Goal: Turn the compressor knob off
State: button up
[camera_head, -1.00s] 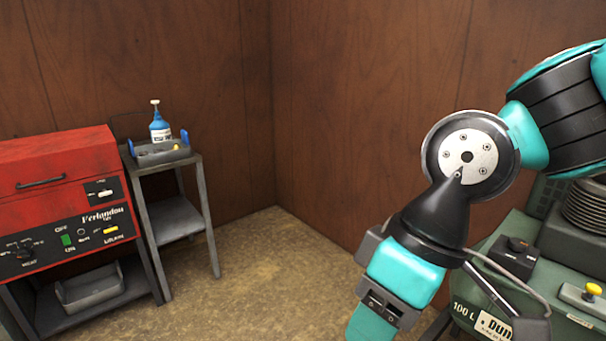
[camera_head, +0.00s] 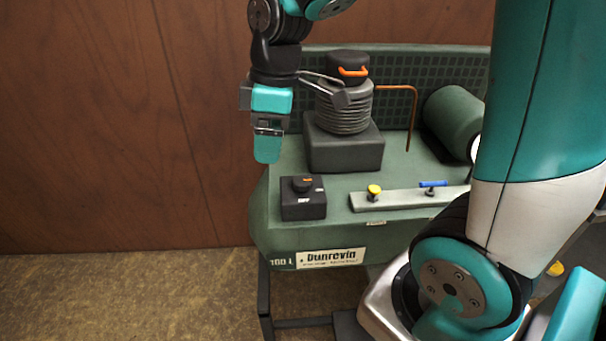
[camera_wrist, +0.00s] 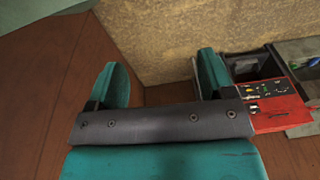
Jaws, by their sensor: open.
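The green compressor (camera_head: 285,235) stands against the wall in the head view. A black switch box (camera_head: 303,208) sits on its near left corner. The black knob (camera_head: 302,184) with an orange mark is on top of the box, beside small white lettering that seems to read OFF. My gripper (camera_head: 267,155) hangs to the upper left of the box, pointing down and apart from it. In the wrist view my gripper (camera_wrist: 162,82) shows two teal fingers spread wide with nothing between them. The knob is not visible in the wrist view.
A ribbed black pump (camera_head: 345,108) with an orange-handled cap rises behind the box. A grey bar (camera_head: 400,200) with yellow and blue valves lies right of it. A bent copper pipe (camera_head: 412,105) stands farther back.

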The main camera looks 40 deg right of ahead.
aim_at(302, 180)
jog(key=w+d+f+n+h, duration=0.25)
jog(key=w+d, duration=0.45)
jog(key=d, duration=0.5)
jog(key=shift+g+y, duration=0.3)
jog(key=shift+y, duration=0.15)
jog(key=f+p, duration=0.1)
jog(key=f, duration=1.6)
jog(key=shift+d+f, duration=0.2)
jog(key=c, duration=0.9)
